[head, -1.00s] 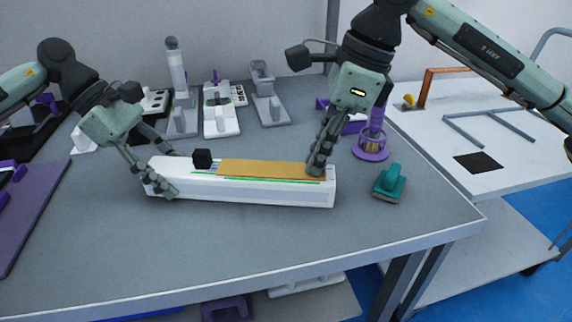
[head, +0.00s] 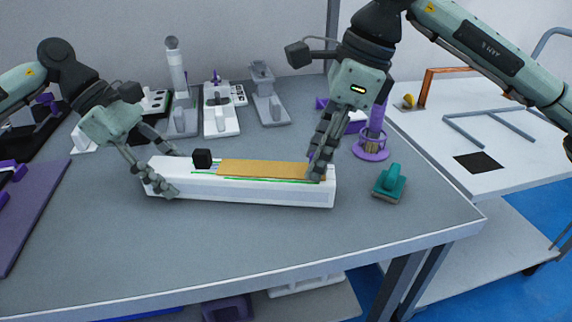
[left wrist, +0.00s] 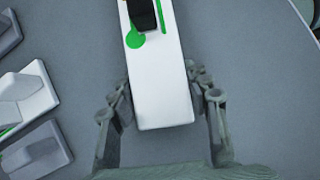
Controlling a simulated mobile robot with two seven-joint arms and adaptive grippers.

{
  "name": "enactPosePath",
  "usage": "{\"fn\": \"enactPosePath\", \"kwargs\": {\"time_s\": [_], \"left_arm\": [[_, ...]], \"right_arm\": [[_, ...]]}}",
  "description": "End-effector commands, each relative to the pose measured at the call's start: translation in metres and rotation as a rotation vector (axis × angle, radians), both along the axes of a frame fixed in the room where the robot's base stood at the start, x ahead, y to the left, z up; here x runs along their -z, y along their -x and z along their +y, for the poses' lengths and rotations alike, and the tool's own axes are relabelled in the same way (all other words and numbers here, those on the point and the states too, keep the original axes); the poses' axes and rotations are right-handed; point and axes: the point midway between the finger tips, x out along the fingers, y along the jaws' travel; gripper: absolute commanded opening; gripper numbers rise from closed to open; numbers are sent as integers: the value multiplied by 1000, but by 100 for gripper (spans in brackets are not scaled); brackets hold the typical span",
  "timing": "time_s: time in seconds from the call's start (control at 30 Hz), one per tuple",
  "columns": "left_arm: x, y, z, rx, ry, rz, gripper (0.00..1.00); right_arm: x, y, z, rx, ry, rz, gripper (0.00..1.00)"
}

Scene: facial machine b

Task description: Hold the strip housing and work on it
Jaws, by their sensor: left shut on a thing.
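The strip housing (head: 240,190) is a long white bar lying on the grey table, with a tan strip (head: 262,169) and green lines along its top. A black block (head: 202,158) sits on its top near the left end. My left gripper (head: 162,172) is shut across the housing's left end. The left wrist view shows its fingers (left wrist: 160,98) on both sides of the white end (left wrist: 160,95). My right gripper (head: 316,174) points down at the right end of the tan strip, its fingertips at the strip's top. Its fingers overlap, so its opening is unclear.
A teal-handled brush (head: 390,183) lies right of the housing. A purple round holder (head: 371,150) stands behind it. Several grey and white fixtures (head: 220,118) stand at the back. A purple board (head: 30,215) lies at left. The front of the table is clear.

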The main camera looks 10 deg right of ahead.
Motion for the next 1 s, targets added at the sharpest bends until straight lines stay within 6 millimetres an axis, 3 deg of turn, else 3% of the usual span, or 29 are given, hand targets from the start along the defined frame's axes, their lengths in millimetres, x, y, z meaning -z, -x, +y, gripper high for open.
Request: {"fn": "enactPosePath", "kwargs": {"time_s": [0.03,1.0], "left_arm": [[7,1,2,1,-12,8,6],[7,1,2,1,-12,8,6]], "right_arm": [[-2,0,0,0,-1,-1,38],[-52,0,1,0,-1,-3,38]]}}
